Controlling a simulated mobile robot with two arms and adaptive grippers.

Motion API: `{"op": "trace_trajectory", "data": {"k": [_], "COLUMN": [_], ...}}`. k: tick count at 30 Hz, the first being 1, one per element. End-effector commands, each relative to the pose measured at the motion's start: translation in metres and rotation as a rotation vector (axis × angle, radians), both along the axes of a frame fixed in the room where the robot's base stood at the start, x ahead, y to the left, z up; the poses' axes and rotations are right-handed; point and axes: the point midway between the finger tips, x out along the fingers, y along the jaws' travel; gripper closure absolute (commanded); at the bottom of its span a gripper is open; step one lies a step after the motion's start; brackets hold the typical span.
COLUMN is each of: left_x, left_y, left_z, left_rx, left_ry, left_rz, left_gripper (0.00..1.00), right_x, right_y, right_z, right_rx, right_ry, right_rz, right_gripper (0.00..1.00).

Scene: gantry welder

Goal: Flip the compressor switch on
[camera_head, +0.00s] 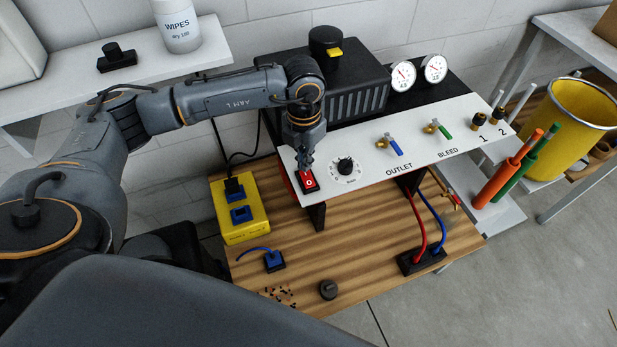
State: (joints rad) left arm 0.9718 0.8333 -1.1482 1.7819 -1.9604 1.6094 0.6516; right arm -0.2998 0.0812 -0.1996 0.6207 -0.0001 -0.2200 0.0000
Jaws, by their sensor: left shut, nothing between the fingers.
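The compressor (360,90) stands on the wooden bench, with a white sloping panel (370,161) along its front. The red rocker switch (309,184) sits in a black frame at the panel's left end and shows a white "0" mark on its lower part. My left gripper (305,168) is shut and empty, pointing down with its fingertips at the upper part of the switch. It hides that upper part, and I cannot tell whether it touches. My right gripper is not in view.
A black knob (345,166), blue outlet valve (391,144) and green bleed valve (437,128) sit right of the switch. A yellow socket box (239,222) is left of it. Hoses (421,235) run below the panel.

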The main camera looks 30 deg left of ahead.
Motion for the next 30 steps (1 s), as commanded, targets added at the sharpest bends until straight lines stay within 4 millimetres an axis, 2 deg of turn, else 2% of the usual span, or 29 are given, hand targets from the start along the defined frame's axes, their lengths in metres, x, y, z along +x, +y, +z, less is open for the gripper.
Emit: {"op": "trace_trajectory", "data": {"k": [30], "left_x": [0.0], "left_y": [0.0], "left_z": [-0.016], "left_rx": [0.0], "left_ry": [0.0], "left_rz": [0.0], "left_gripper": [1.0], "right_x": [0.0], "right_y": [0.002], "right_z": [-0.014], "right_rx": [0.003], "right_ry": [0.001], "right_rz": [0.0], "right_gripper": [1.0]}}
